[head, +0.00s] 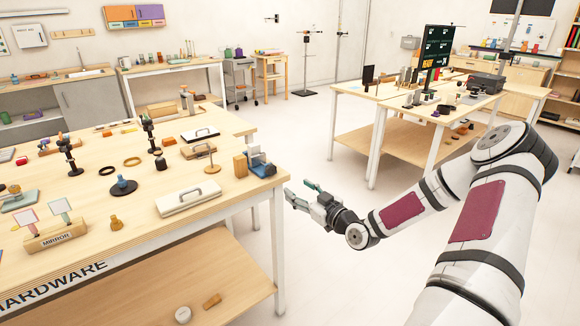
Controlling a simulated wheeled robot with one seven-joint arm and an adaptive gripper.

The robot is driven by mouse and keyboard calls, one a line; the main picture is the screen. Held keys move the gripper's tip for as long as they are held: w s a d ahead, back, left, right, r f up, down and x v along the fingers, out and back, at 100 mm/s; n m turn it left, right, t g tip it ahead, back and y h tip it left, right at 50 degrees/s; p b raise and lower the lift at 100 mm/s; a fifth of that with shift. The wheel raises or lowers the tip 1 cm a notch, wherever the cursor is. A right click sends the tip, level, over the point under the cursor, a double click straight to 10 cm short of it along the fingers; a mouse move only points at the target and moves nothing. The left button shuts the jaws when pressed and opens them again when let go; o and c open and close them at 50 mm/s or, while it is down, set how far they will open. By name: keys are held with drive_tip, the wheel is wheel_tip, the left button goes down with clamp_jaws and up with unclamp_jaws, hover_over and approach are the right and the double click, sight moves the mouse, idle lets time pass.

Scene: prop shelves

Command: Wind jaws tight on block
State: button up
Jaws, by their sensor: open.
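A small blue and grey vise (261,168) stands at the near right corner of the wooden table. Whether anything sits between the vise's jaws is too small to tell. My gripper (298,192) is open and empty, off the table's right edge. It is to the right of the vise and lower in the picture, with its fingers pointing left toward the table.
The table (150,225) holds a white case with a handle (188,198), a small stand (210,158), a blue disc-based piece (123,187) and a "MIRROR" block (56,238). A second table (370,92) stands behind my arm. Open floor lies between the tables.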

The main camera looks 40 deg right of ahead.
sight(272, 170)
drive_tip(key=w, duration=1.3)
drive_tip(key=shift+w+a+b, duration=0.1)
drive_tip(key=shift+w+b, duration=0.25)
drive_tip(key=shift+b, duration=0.05)
drive_tip(key=c, duration=1.1)
drive_tip(key=shift+c, duration=0.2)
drive_tip(key=shift+m, duration=0.3)
drive_tip(key=shift+m, duration=2.4)
